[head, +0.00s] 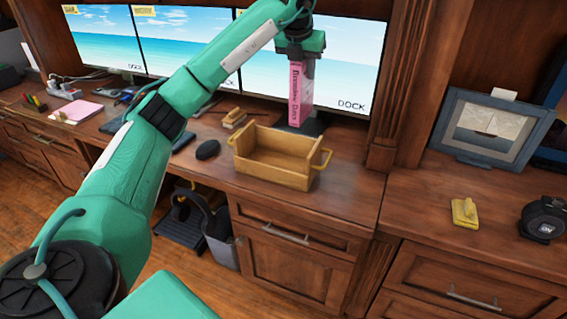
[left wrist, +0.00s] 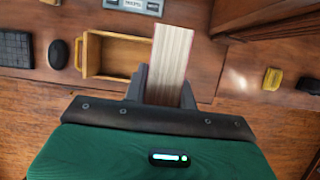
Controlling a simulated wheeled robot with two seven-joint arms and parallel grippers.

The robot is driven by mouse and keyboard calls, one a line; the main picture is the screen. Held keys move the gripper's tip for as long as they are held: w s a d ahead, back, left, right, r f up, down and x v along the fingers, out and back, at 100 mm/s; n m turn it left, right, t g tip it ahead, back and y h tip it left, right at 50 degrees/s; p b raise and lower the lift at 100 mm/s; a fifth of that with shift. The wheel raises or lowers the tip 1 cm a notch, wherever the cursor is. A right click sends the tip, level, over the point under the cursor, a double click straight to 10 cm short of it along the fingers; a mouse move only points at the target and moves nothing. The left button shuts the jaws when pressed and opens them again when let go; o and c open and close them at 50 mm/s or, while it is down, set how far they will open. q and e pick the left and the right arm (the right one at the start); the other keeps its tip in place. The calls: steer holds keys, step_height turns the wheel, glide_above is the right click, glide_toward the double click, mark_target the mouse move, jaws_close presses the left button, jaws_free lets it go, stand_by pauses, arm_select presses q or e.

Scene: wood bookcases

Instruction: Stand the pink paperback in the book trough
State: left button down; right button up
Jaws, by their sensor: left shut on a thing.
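The pink paperback (head: 295,95) hangs upright in my left gripper (head: 305,72), its spine with dark lettering facing the head camera. In the left wrist view the book (left wrist: 168,62) shows its pale page edges between the fingers of my left gripper (left wrist: 160,92). The book trough (head: 268,165) is an open yellow wooden box with side handles, standing empty on the desk. In the head view the book is above and behind the trough's right part. In the left wrist view the trough (left wrist: 93,55) lies left of the book. My right gripper is not in view.
A black mouse (head: 207,150) lies left of the trough and a small wooden item (head: 234,117) behind it. Monitors (head: 308,60) stand close behind the book. A wooden post (head: 397,95) rises to the right. The desk right of the trough (head: 345,180) is clear.

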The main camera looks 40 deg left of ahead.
arm_select(q)
step_height(320, 180, down, 20)
steer(key=shift+r, duration=0.2)
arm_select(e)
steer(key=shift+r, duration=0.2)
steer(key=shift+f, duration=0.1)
arm_select(q)
steer(key=c, duration=1.5)
jaws_free()
steer(key=shift+f, duration=0.15)
steer(key=o, duration=0.4)
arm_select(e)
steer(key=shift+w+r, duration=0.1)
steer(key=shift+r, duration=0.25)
